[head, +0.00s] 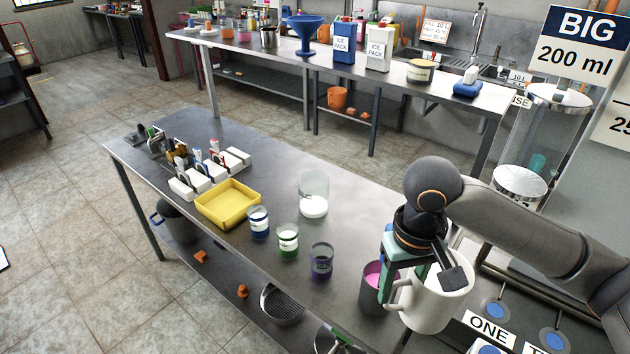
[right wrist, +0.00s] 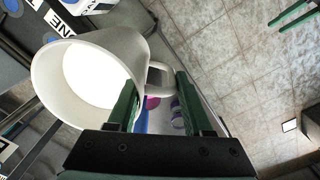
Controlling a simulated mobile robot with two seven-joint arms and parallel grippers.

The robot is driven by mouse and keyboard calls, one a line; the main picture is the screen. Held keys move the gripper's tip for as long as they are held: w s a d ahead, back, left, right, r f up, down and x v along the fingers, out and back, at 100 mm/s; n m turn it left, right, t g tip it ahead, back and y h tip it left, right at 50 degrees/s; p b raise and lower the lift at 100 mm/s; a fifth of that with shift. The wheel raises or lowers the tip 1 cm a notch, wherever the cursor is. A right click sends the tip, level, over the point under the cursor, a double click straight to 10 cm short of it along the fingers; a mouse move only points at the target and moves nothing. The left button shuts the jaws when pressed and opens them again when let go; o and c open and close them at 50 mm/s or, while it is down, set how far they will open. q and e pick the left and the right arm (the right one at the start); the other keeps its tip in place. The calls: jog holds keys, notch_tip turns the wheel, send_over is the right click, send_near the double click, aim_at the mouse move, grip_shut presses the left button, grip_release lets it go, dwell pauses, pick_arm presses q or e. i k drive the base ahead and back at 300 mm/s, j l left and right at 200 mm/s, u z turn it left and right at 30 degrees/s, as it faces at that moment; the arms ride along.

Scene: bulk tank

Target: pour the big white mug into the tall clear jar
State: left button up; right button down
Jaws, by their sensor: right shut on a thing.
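The big white mug (head: 440,298) is at the front right of the near table, upright or nearly so as far as I can tell. My right gripper (head: 402,284) is shut on its handle, on the mug's left side. In the right wrist view the mug (right wrist: 88,80) shows its wide mouth with a bright white inside, and the handle lies between the fingers (right wrist: 158,100). I cannot tell how full it is. A clear jar (head: 313,188) with white contents at its bottom stands on the table, left of and beyond the mug, apart from it. My left gripper is not in view.
A dark cup with pink contents (head: 374,288) stands close beside the mug. Small jars with blue (head: 258,221), green (head: 288,240) and purple (head: 321,261) bands stand in front of the clear jar. A yellow tray (head: 228,204) lies further left. The tabletop behind the jar is clear.

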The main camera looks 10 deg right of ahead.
aim_at(314, 185)
jog(key=j+z, duration=0.15)
jog(key=z, duration=0.3)
jog(key=i+j+z, duration=0.25)
jog(key=j, duration=0.15)
jog(key=j+z, duration=0.25)
jog(key=j, duration=0.15)
jog(key=i+j, duration=0.1)
jog(key=j, duration=0.65)
jog(key=i+j+z, duration=0.15)
jog(key=j, duration=1.3)
jog(key=i+z, duration=0.05)
jog(key=i, duration=0.05)
